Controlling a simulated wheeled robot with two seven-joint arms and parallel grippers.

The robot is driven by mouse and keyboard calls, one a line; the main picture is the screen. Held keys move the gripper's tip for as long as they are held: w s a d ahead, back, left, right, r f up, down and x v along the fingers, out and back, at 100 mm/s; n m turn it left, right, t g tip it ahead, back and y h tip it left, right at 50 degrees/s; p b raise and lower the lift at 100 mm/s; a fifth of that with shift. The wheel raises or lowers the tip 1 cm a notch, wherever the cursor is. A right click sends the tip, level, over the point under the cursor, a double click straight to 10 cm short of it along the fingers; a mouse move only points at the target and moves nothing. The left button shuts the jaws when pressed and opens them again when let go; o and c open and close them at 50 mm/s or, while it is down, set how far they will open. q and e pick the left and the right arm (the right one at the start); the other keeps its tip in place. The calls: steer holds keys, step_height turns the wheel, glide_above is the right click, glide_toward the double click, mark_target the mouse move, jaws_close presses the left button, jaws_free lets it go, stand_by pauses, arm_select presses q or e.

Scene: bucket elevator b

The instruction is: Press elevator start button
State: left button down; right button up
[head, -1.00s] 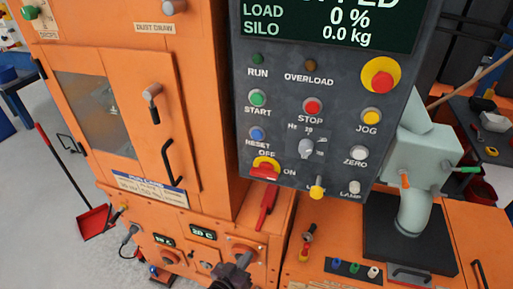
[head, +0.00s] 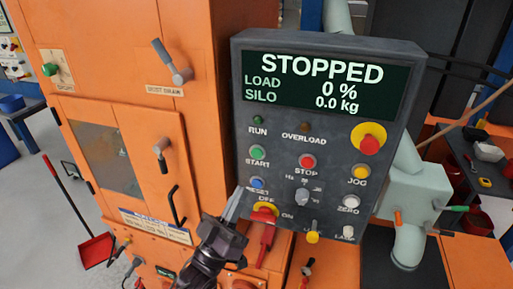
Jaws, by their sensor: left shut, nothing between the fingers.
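The green START button (head: 258,153) sits on the left side of the grey control panel (head: 335,150), under the dark RUN lamp. The panel's display (head: 328,84) reads STOPPED, load 0 %, silo 0.0 kg. My left gripper (head: 235,203) is shut and empty. Its fingers point up, below and left of the START button and just left of the blue RESET button (head: 257,183). It looks apart from START; whether it touches the panel edge I cannot tell. My right gripper is not in view.
Close to START are the red STOP button (head: 307,161), the red-on-yellow emergency stop (head: 369,144) and a red rotary switch (head: 264,212) with OFF and ON marks. The orange cabinet (head: 110,50) with handles stands left. A pale green pipe fitting (head: 405,200) stands right.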

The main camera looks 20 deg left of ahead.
mark_target(257, 153)
arm_select(q)
steer(key=shift+s+r, duration=0.3)
steer(key=shift+r, duration=0.6)
steer(key=shift+w+d+b, duration=0.15)
steer(key=shift+w+b, duration=1.1)
steer(key=shift+w, duration=3.2)
steer(key=shift+w, duration=0.1)
steer(key=shift+w, duration=0.3)
